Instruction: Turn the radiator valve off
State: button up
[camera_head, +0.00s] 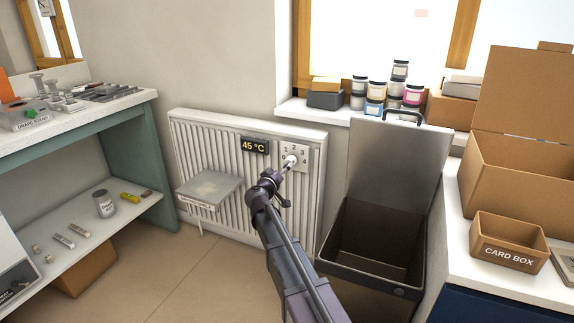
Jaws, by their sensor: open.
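The white radiator (222,150) hangs on the wall below and left of the window. Its valve (291,160) is a small pale knob on a square plate (302,147) at the upper right of the radiator. The plate shows the numbers 1, 2 and 3 along its top and others lower down, partly covered. Which number the knob points to is too small to tell. My gripper (284,187) is open in front of the radiator, just below and left of the knob. Whether it touches the knob cannot be told.
A display (255,145) reads 45 °C. A small grey shelf (210,188) juts out from the radiator. An open-lidded dark bin (372,287) stands right of my arm. A workbench (130,102) is at left, and a counter with cardboard boxes (520,165) at right.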

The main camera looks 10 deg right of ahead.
jog(key=shift+x, duration=2.35)
jog(key=c, duration=1)
